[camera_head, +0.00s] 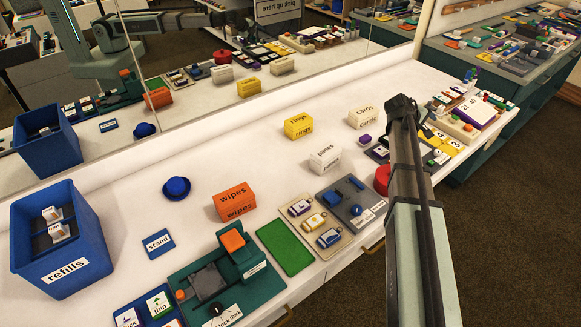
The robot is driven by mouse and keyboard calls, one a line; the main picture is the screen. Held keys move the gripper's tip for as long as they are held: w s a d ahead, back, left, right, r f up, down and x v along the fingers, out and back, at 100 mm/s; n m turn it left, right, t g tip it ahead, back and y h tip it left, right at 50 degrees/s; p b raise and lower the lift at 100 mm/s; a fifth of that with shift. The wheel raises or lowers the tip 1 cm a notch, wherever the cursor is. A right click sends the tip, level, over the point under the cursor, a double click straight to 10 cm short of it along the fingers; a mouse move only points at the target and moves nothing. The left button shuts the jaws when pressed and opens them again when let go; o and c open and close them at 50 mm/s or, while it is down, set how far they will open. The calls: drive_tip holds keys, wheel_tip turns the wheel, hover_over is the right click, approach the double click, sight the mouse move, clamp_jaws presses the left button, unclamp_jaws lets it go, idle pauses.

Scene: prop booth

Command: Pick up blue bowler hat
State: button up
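The blue bowler hat (177,189) sits on the white counter (130,215), brim down, to the left of the orange "wipes" box. It stands free and nothing touches it. Its reflection shows in the mirror behind the counter. My arm reaches in from the lower right, far from the hat. I cannot make out my gripper's fingers, so I cannot see whether they are open or shut.
A blue "refills" bin (85,262) stands left of the hat. A blue "stand" card (158,243) and orange "wipes" box (234,201) lie nearby. A green device (265,280) is in front. Yellow "rings" (298,126) and white boxes stand further right. The mirror (190,100) bounds the back.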

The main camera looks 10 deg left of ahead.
drive_tip(key=w+a+n, duration=0.1)
drive_tip(key=a+n, duration=0.5)
drive_tip(key=a, duration=1.8)
drive_tip(key=n+t+y, duration=0.1)
drive_tip(key=n+t, duration=0.4)
drive_tip(key=n, duration=1)
hover_over(174, 182)
drive_tip(key=s+a, duration=0.1)
drive_tip(key=s, duration=0.1)
drive_tip(key=shift+a+f, duration=0.15)
drive_tip(key=shift+f, duration=0.05)
drive_tip(key=shift+s+f, duration=0.1)
wheel_tip(174, 182, down, 7)
drive_tip(key=shift+r, duration=0.1)
drive_tip(key=shift+x, duration=2.5)
drive_tip(key=c, duration=1)
